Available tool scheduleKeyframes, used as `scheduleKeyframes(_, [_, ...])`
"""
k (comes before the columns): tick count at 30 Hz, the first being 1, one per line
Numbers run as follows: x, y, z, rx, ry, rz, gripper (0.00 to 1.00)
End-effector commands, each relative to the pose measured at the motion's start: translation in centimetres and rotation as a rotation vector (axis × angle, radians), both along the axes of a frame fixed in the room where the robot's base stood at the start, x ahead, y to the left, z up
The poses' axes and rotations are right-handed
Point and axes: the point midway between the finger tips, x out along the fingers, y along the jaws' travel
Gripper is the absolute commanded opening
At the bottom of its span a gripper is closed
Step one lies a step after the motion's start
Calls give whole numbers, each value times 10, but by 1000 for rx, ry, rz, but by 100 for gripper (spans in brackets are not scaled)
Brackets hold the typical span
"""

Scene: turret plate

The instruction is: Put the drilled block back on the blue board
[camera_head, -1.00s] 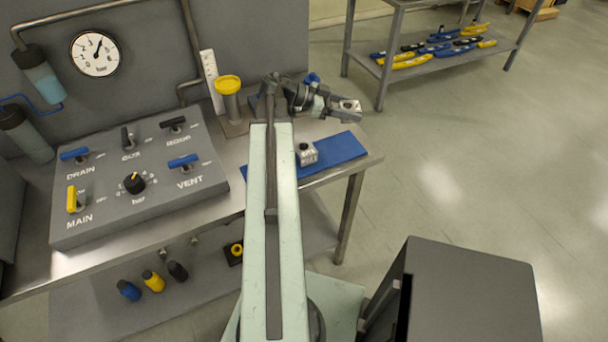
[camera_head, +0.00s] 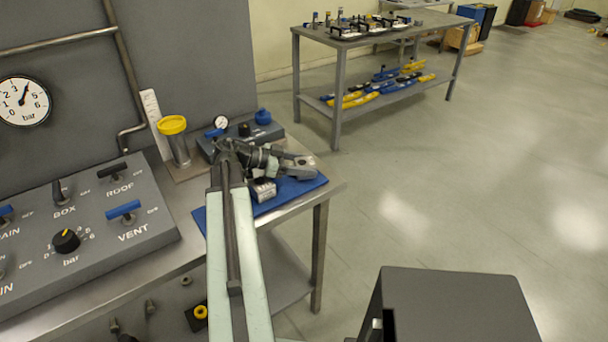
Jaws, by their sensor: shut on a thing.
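The blue board (camera_head: 266,207) lies on the metal bench, partly hidden behind my arm. My gripper (camera_head: 287,162) is over the far right part of the board in the picture. It is shut on the drilled block (camera_head: 300,169), a light grey piece with a dark hole in its top. I cannot tell whether the block touches the board. A second small grey block (camera_head: 263,191) with a dark top stands on the board, just left of and nearer than the held one, partly covered by my arm.
A small gauge box (camera_head: 270,134) with a blue knob stands behind my gripper, and a yellow-capped cylinder (camera_head: 174,138) left of it. The valve panel (camera_head: 85,235) fills the bench's left. The bench's right edge is close to the board. Open floor lies right.

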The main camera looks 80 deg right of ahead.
Motion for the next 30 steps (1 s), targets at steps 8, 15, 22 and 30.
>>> scheduleKeyframes(8, [0,0,-4,-1,2,1,0])
scheduleKeyframes(15, [1,0,-7,0,0,1,76])
scheduleKeyframes(22, [1,0,-6,0,0,1,76])
scheduleKeyframes(30, [33,11,13,1,0,7,76])
